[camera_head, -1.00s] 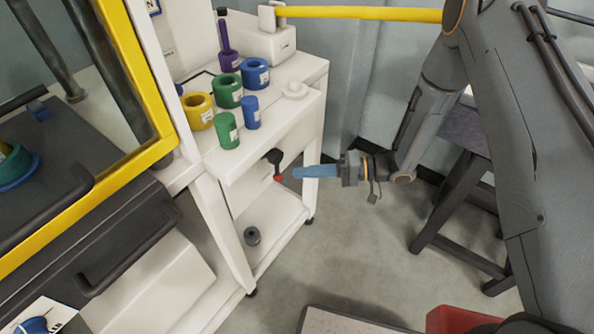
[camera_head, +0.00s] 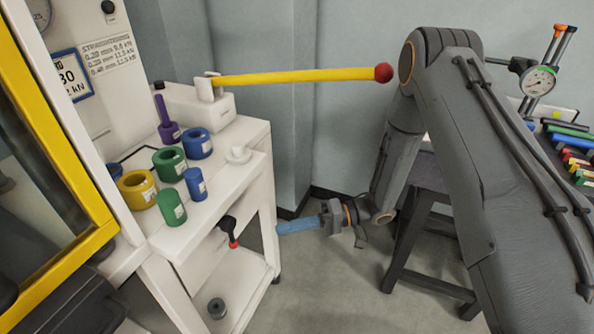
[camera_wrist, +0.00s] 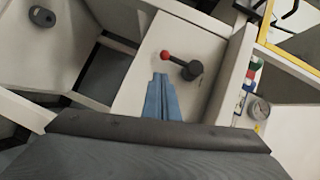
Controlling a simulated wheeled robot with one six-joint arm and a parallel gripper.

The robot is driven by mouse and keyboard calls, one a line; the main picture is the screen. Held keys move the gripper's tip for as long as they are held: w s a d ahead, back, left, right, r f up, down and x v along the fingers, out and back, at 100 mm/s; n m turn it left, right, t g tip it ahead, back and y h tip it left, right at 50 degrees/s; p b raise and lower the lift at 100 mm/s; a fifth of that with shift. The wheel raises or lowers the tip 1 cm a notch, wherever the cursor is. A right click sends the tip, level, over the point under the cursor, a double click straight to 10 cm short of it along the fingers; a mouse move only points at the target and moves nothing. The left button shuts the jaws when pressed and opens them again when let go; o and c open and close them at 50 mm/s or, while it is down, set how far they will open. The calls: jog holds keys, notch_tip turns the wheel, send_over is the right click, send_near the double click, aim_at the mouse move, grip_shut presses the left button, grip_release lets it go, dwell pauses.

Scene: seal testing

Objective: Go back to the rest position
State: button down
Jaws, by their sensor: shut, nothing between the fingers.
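My gripper (camera_head: 280,229) has blue fingers that are shut with nothing between them. It hangs in the open to the right of the white cart (camera_head: 262,160), below the level of its top. In the wrist view the closed fingers (camera_wrist: 158,78) point towards a dark lever with a red knob (camera_wrist: 166,55) on a white panel, with the tips a little short of the knob. The same red-knobbed lever (camera_head: 231,232) shows in the head view, left of the fingertips. No separate marker for a rest position shows.
Green, blue, yellow and purple rings and cylinders stand on the cart top, among them a yellow ring (camera_head: 137,190). A long yellow bar (camera_head: 300,77) with a red end reaches across above my gripper. A dark stool (camera_head: 430,250) stands right. A grey ring (camera_head: 217,308) lies on the lower shelf.

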jog(key=shift+w, duration=0.1)
jog(key=w+d+r+m+t+h, duration=0.1)
jog(key=w+d+r+t+h, duration=0.2)
jog(key=w, duration=0.4)
jog(key=w+d+r+t+h, duration=0.1)
jog(key=w+d+t+h, duration=0.1)
jog(key=w+t, duration=0.35)
jog(key=w+d+r+m+t+h, duration=0.1)
jog(key=d+r+h, duration=0.25)
jog(key=d, duration=0.35)
jog(key=w+d+r+m+t+h, duration=0.1)
jog(key=d+r+h, duration=0.25)
jog(key=d, duration=0.35)
jog(key=s+d+r+m+g+h, duration=0.2)
jog(key=s+d+r+h, duration=0.15)
jog(key=s+d, duration=0.55)
jog(key=s+r+g, duration=0.1)
jog(key=s+g, duration=0.1)
jog(key=s, duration=0.7)
jog(key=s+a+r+g, duration=0.1)
jog(key=s+g, duration=0.1)
jog(key=s, duration=0.7)
jog(key=shift+a+r+m, duration=0.15)
jog(key=shift+r+m, duration=0.15)
jog(key=shift+r, duration=0.05)
